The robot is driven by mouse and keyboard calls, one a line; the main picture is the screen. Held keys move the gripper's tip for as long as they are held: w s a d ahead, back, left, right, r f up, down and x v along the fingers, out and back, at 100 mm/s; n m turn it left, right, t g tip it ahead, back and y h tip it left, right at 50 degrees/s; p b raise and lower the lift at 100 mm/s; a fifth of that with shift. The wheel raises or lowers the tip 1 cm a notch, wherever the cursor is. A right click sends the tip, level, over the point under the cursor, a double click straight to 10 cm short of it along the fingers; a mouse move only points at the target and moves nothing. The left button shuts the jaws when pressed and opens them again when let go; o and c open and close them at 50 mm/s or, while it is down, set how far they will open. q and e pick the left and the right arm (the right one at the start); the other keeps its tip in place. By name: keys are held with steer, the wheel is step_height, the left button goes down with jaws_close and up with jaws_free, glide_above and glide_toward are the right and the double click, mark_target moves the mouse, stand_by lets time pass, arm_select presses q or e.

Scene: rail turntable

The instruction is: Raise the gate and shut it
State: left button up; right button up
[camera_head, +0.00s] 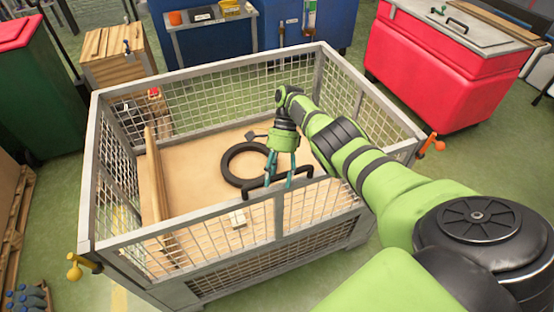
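The gate (322,198) is the mesh panel on the near side of a grey wire cage; it looks upright or nearly so. A black bar handle (255,190) runs along its top edge. My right gripper (279,182) points down at the handle, its teal fingers around or beside the bar. Whether they are closed on it I cannot tell. A yellow latch (73,268) sits at the cage's near left corner and an orange latch (432,145) at the right corner. My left gripper is not in view.
Inside the cage lie a black ring (230,168), a wooden board (156,185) standing at the left, and a small pale block (237,218) near the gate. A red bin (430,65) stands behind right, a wooden crate (117,65) behind left. Green floor shows around the cage.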

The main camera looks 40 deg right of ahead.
steer(key=shift+w+r, duration=0.15)
steer(key=shift+w, duration=0.05)
steer(key=shift+w+d+r, duration=0.1)
steer(key=shift+r, duration=1.05)
steer(key=r, duration=0.7)
steer(key=shift+s+a+r, duration=0.2)
steer(key=shift+r, duration=0.1)
